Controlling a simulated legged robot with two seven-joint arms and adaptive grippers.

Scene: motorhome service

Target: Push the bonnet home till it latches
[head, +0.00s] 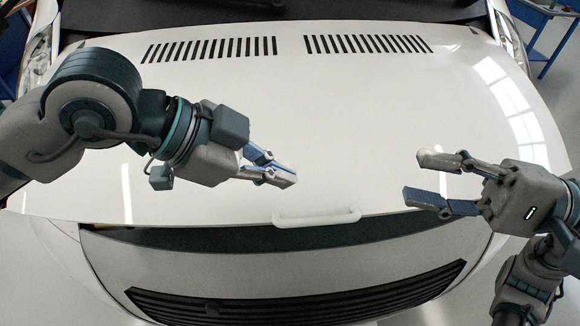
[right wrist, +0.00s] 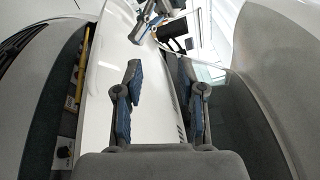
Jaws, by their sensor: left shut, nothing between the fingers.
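The white bonnet (head: 345,120) fills the middle of the head view, with two rows of dark vent slots at its far end. A white handle (head: 317,217) sits at its near edge. A dark gap shows below that edge, above the front panel, so the bonnet stands slightly raised. My left gripper (head: 292,175) is shut and empty above the bonnet, up and left of the handle. My right gripper (head: 412,177) is open and empty over the bonnet's right part, right of the handle. In the right wrist view its spread fingers (right wrist: 158,88) show in front of the bonnet (right wrist: 112,75).
The front panel with a dark grille (head: 300,300) lies below the bonnet edge. In the right wrist view the gap under the bonnet shows a yellow strip (right wrist: 78,75) and engine-bay parts. A blue stand (head: 540,25) is at the far right. The bonnet top is clear.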

